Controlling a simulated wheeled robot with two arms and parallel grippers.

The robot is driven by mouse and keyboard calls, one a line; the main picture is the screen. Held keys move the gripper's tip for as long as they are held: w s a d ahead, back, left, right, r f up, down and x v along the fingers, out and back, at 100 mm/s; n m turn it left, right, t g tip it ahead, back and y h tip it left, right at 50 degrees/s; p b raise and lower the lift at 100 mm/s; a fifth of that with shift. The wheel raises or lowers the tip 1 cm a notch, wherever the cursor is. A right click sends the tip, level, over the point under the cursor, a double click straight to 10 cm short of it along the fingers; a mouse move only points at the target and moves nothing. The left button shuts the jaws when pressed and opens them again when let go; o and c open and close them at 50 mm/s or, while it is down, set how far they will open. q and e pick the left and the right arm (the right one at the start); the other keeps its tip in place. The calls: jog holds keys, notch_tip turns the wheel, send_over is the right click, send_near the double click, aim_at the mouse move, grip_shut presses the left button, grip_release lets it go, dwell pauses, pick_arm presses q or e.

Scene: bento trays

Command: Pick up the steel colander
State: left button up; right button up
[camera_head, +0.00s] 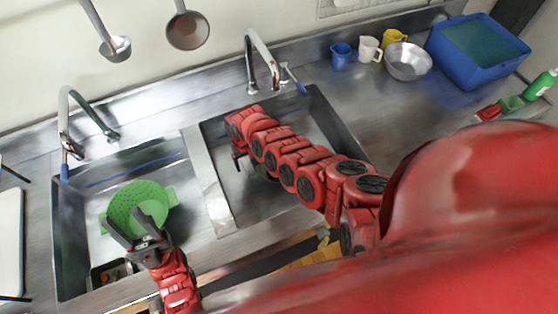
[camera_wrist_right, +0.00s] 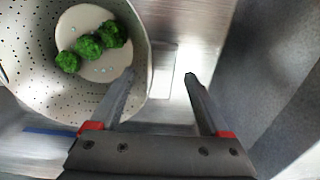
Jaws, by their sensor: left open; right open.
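The steel colander (camera_wrist_right: 35,75) is a pale, perforated bowl at the left of the right wrist view. It holds a white round dish (camera_wrist_right: 85,20) with several green broccoli pieces (camera_wrist_right: 90,47). My right gripper (camera_wrist_right: 160,75) is open and empty; in that view one finger overlaps the colander's inside near the rim and the other lies outside it. Whether they touch is unclear. In the head view my right gripper (camera_head: 238,158) reaches into the right sink, and I cannot make out the steel colander. My left gripper (camera_head: 126,224) is open beside a green colander (camera_head: 143,197).
The green colander sits in the left sink (camera_head: 75,205); a divider (camera_head: 206,180) separates it from the right sink (camera_head: 330,125). Taps (camera_head: 262,55) stand behind. A steel bowl (camera_head: 408,62), cups (camera_head: 368,48) and a blue tub (camera_head: 455,65) stand at the back right.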

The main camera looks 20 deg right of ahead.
grip_shut()
dwell(0.5)
